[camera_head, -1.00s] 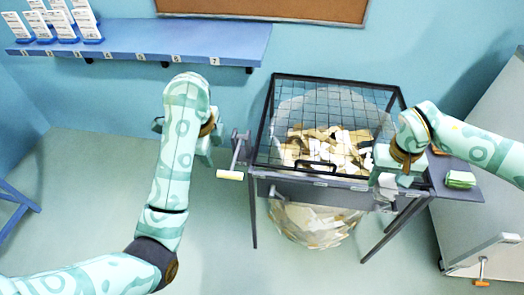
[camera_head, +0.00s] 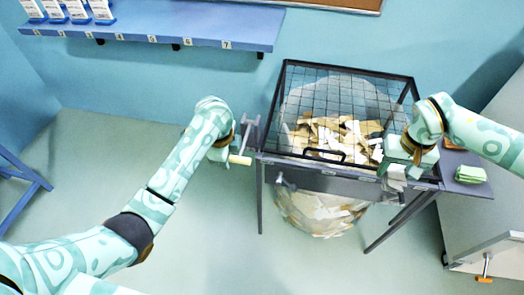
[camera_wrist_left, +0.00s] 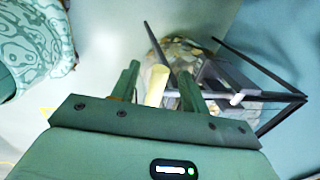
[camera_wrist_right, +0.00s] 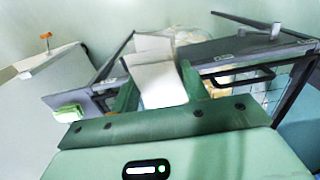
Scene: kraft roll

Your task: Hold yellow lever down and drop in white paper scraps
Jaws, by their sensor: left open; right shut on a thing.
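The yellow lever's pale handle (camera_head: 240,160) sticks out at the left side of the wire-mesh bin (camera_head: 300,168). My left gripper (camera_head: 226,152) is at this handle. In the left wrist view the handle (camera_wrist_left: 156,85) stands between the open fingers (camera_wrist_left: 159,70); whether they touch it I cannot tell. My right gripper (camera_head: 398,166) is shut on white paper scraps (camera_wrist_right: 158,82) and holds them at the bin's front right corner. Part of the scraps (camera_head: 395,173) shows below it. Brown and white scraps (camera_head: 335,135) lie inside the bin under the mesh.
The mesh lid (camera_head: 345,75) lies over the bin, with a black handle (camera_head: 325,152) at its front. A side shelf (camera_head: 468,188) at right bears a green bundle (camera_head: 470,174). A blue wall shelf (camera_head: 150,32) holds white cards.

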